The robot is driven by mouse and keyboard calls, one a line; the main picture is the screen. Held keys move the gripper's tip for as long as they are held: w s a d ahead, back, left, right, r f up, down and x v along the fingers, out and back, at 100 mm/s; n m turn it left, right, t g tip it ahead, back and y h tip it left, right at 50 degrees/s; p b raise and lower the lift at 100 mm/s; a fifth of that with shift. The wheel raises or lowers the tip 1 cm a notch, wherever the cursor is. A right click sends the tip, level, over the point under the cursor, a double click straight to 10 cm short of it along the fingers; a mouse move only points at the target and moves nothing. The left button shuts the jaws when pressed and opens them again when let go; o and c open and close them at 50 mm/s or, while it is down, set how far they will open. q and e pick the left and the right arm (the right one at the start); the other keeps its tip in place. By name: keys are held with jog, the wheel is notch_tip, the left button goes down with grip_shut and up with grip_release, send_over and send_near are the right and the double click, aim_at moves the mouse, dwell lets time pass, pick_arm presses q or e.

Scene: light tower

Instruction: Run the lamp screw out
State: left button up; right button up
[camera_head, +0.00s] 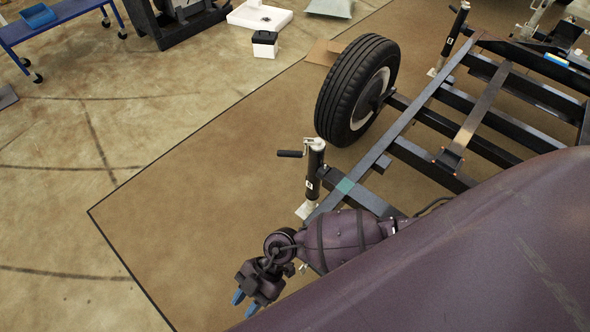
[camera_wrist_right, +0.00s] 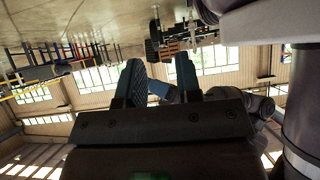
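I cannot make out a lamp or a lamp screw in either view. The dark trailer frame (camera_head: 425,108) of the light tower shows at the right in the head view, its lower right part hidden. My right gripper (camera_head: 243,305) is at the lower middle of the head view, above the brown mat and in front of the near frame corner. Its blue fingertips are apart, with nothing seen between them. In the right wrist view the two fingers (camera_wrist_right: 159,75) also stand apart, with a gap between them.
A wheel (camera_head: 357,90) stands beside the frame. A near jack (camera_head: 315,170) with a crank handle rises close to my right arm, and another jack (camera_head: 455,35) stands farther back. The mat's left part is clear.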

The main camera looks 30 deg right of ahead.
jog(key=w+d+f+h, duration=0.3)
jog(key=d+f+h, duration=0.3)
jog(key=d+f, duration=0.15)
jog(key=t+h+b, duration=0.1)
jog(key=h+b, duration=0.1)
jog(key=h, duration=0.3)
send_near(301, 268)
jog(key=f, duration=0.1)
jog(key=b+x, duration=0.3)
jog(key=x, duration=0.6)
jog(key=shift+s+d+f, duration=0.1)
jog(key=shift+s, duration=0.05)
pick_arm(q)
jog(key=shift+g, duration=0.3)
jog(key=shift+d+f+b, duration=0.1)
jog(key=shift+f+b, duration=0.25)
jog(key=shift+f, duration=1.95)
pick_arm(e)
jog(key=shift+f, duration=0.5)
pick_arm(q)
jog(key=shift+s+f, duration=0.2)
pick_arm(e)
grip_shut()
